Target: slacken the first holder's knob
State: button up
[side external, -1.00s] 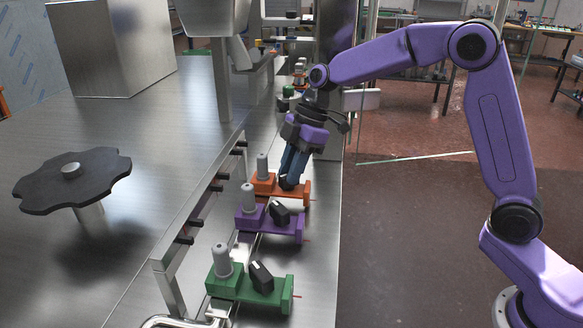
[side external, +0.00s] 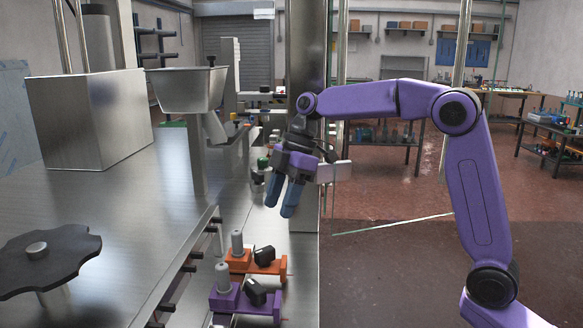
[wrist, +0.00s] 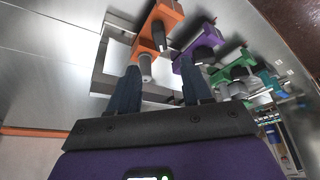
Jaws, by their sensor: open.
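An orange holder (side external: 240,264) with a grey post and a black knob (side external: 264,256) sits on the metal rail. A purple holder (side external: 230,300) with its own black knob (side external: 256,292) stands nearer the camera. A green holder (wrist: 272,82) shows in the wrist view, beyond the purple one (wrist: 188,72). My gripper (side external: 280,210) is open and empty, pointing down above and behind the orange holder, clear of its knob. In the wrist view, the orange holder (wrist: 168,14) lies ahead of the open fingers (wrist: 160,72). Nothing marks which holder is first.
A black lobed handwheel (side external: 60,262) stands on the metal table at left. A steel box (side external: 85,120) and a hopper (side external: 187,90) stand farther back. A row of dark pegs lines the table edge beside the holders. A steel column (side external: 305,60) rises behind my gripper.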

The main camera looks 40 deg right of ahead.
jog(key=v, duration=0.7)
jog(key=shift+r, duration=0.2)
jog(key=shift+s, duration=0.1)
jog(key=s+a+f+m+g+h, duration=0.15)
jog(key=s+f, duration=0.25)
jog(key=s, duration=0.4)
jog(key=s+a+f+m+t+h, duration=0.1)
jog(key=s+a+f+m, duration=0.1)
jog(key=s+f, duration=0.5)
jog(key=s+d+f+h, duration=0.1)
jog(key=s+d+f, duration=0.2)
jog(key=s, duration=0.6)
jog(key=s+d+f+m, duration=0.1)
jog(key=s+d+f, duration=0.3)
jog(key=s, duration=0.5)
jog(key=shift+s+f+h, duration=0.15)
jog(key=shift+s+h, duration=0.05)
jog(key=shift+h, duration=0.15)
